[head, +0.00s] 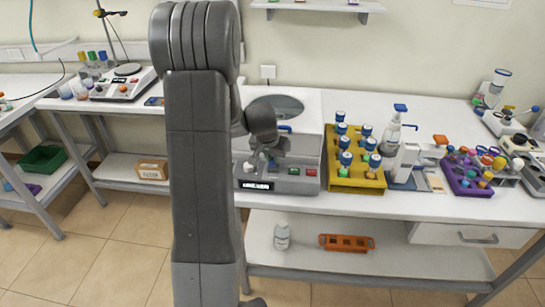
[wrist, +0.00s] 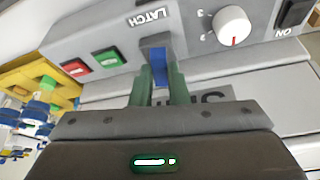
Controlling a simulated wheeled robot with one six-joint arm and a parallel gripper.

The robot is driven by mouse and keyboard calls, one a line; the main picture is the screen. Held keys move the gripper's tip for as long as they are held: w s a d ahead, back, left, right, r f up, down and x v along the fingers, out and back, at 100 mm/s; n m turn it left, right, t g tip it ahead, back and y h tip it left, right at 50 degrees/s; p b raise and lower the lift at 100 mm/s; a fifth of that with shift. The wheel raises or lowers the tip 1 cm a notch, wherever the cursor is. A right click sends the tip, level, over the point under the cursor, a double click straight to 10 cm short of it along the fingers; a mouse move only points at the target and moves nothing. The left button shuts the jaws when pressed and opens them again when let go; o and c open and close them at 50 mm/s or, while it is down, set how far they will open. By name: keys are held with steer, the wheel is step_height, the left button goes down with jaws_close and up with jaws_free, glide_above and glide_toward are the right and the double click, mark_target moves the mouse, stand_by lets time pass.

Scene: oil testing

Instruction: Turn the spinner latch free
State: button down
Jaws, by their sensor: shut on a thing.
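The spinner (head: 308,160) is a grey and white benchtop machine with a round dark window on top, standing on the white bench in the head view. Its front panel (wrist: 205,55) fills the upper part of the wrist view. The blue latch (wrist: 157,58) sits in a slot beside the upside-down word LATCH. My gripper (wrist: 161,80) has its green fingers on either side of the latch and is shut on it. In the head view my arm hides part of the spinner's left side, and the latch cannot be made out.
Beside the latch are a green button (wrist: 108,56), a red button (wrist: 75,68) and a white knob (wrist: 232,27). A yellow rack (head: 357,184) of blue-capped tubes stands close to the spinner's right. Farther right are a bottle and a purple rack (head: 468,188).

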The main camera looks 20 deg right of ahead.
steer(key=shift+d+n+t+y+p, duration=0.1)
steer(key=shift+n+t+y+p, duration=0.2)
steer(key=shift+n+p, duration=0.65)
steer(key=shift+n, duration=0.35)
steer(key=c, duration=1.4)
jaws_free()
steer(key=shift+b, duration=0.3)
steer(key=b+v, duration=0.2)
steer(key=v, duration=1.2)
steer(key=shift+d+f, duration=0.1)
steer(key=p+x, duration=0.2)
steer(key=x, duration=1.1)
steer(key=shift+w+f, duration=0.1)
steer(key=shift+f, duration=0.25)
